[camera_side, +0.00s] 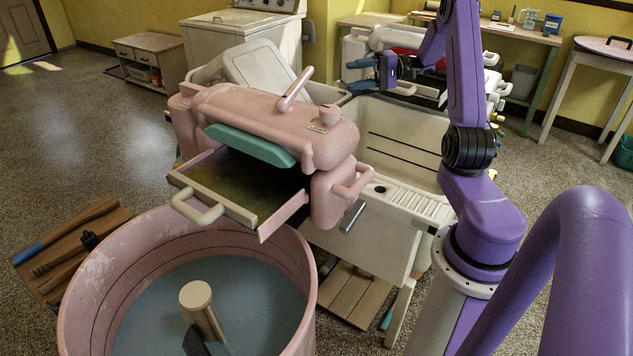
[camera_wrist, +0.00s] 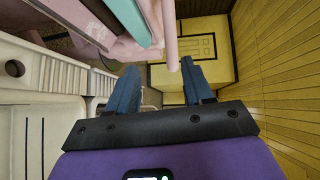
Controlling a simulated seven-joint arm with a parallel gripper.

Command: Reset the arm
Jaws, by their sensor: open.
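My gripper (camera_side: 356,74) is at the upper middle of the side view, beyond the pink wringer (camera_side: 270,115) and over the far side of the white sink (camera_side: 405,125). Its two blue fingers are apart, with nothing seen between them. In the wrist view my gripper (camera_wrist: 160,66) also shows its fingers spread and empty. The wringer's pink body and teal strip (camera_wrist: 122,18) are at the upper left there, near the left finger. My purple arm stands on the right of the side view.
A pink tub (camera_side: 80,270) with an agitator post (camera_side: 197,297) stands at front left. A tray (camera_side: 235,208) with a handle sticks out from the wringer. A white washer (camera_side: 240,38) stands behind, and a long table (camera_side: 575,40) is at the back right.

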